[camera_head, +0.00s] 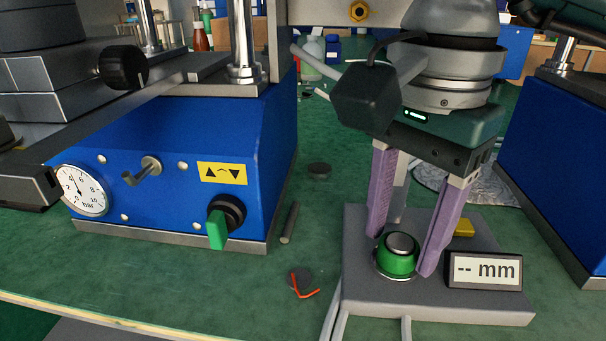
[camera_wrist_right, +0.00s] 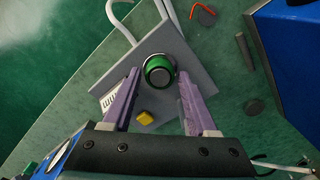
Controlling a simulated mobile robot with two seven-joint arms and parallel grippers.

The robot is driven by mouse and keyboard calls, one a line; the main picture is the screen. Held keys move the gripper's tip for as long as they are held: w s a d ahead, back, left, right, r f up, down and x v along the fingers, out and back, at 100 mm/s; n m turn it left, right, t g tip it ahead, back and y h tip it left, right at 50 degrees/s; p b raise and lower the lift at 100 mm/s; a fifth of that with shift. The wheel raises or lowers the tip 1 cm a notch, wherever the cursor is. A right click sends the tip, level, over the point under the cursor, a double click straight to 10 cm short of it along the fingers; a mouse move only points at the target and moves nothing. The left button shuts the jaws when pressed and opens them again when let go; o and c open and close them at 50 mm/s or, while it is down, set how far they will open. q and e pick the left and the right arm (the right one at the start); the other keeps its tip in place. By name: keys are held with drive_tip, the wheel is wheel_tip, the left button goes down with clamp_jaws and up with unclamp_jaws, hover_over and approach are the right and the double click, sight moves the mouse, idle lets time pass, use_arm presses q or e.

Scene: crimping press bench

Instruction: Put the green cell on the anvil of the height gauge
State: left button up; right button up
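The green cell (camera_head: 398,262), a short green cylinder with a silver top, stands upright on the round metal anvil of the height gauge (camera_head: 440,310). The gauge has a grey base, a yellow button (camera_head: 464,228) and a display (camera_head: 484,270) reading "-- mm". My right gripper (camera_head: 402,254) is open, its purple fingers pointing down on either side of the cell. In the right wrist view the cell (camera_wrist_right: 158,72) lies around the far end of the finger gap, with room to both fingers (camera_wrist_right: 158,88). My left gripper is not in view.
A blue press base (camera_head: 160,190) with a pressure dial and green knob stands left. Another blue block (camera_head: 560,160) is at the right.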

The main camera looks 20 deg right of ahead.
sight(400, 241)
drive_tip(key=shift+o, duration=1)
drive_tip(key=shift+r, duration=0.2)
wheel_tip(400, 241, up, 12)
drive_tip(key=p, duration=0.2)
drive_tip(key=shift+p, duration=0.3)
